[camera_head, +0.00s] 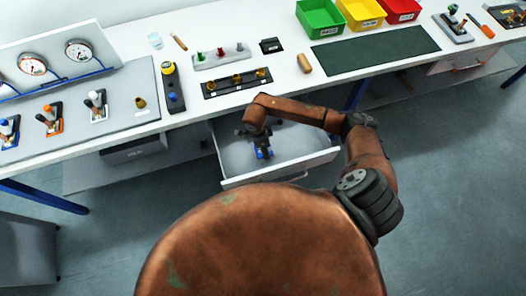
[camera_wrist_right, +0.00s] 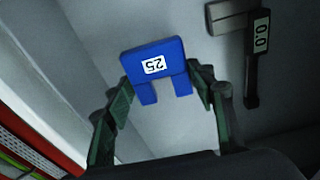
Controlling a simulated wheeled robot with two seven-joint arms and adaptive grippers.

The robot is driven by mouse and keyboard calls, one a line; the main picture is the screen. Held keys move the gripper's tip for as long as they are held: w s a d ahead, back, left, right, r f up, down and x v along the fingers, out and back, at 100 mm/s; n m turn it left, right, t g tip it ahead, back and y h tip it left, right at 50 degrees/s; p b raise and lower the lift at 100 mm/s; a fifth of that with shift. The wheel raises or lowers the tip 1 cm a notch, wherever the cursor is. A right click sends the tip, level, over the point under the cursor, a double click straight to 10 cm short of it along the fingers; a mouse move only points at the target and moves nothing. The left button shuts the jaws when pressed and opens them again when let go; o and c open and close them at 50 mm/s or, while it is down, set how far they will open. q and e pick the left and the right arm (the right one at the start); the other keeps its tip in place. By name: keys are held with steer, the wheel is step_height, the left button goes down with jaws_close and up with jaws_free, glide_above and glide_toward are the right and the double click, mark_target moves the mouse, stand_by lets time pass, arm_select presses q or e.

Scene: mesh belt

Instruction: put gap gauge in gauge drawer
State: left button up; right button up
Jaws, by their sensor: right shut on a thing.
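I cannot tell whether the gauge touches the drawer floor. My left gripper is not in view.
A caliper with a 0.0 display (camera_wrist_right: 257,55) lies in the drawer beside the gauge. The bench (camera_head: 215,115) above holds a black strip with brass parts (camera_head: 237,83), a yellow-black tool (camera_head: 172,88), dial gauges and coloured bins (camera_head: 320,18). A green mat (camera_head: 375,48) is bare.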

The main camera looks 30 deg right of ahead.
mark_target(259, 150)
steer(key=shift+w+a+f, duration=0.1)
steer(key=shift+a+f, duration=0.2)
steer(key=shift+a, duration=0.05)
steer(key=shift+d+f, duration=0.1)
steer(key=shift+f, duration=1.35)
steer(key=shift+c, duration=0.2)
steer(key=shift+f, duration=0.2)
steer(key=o, duration=1.4)
steer(key=shift+r, duration=0.2)
steer(key=r, duration=0.4)
steer(key=a+r, duration=0.1)
steer(key=r, duration=0.7)
steer(key=shift+w+a, duration=0.3)
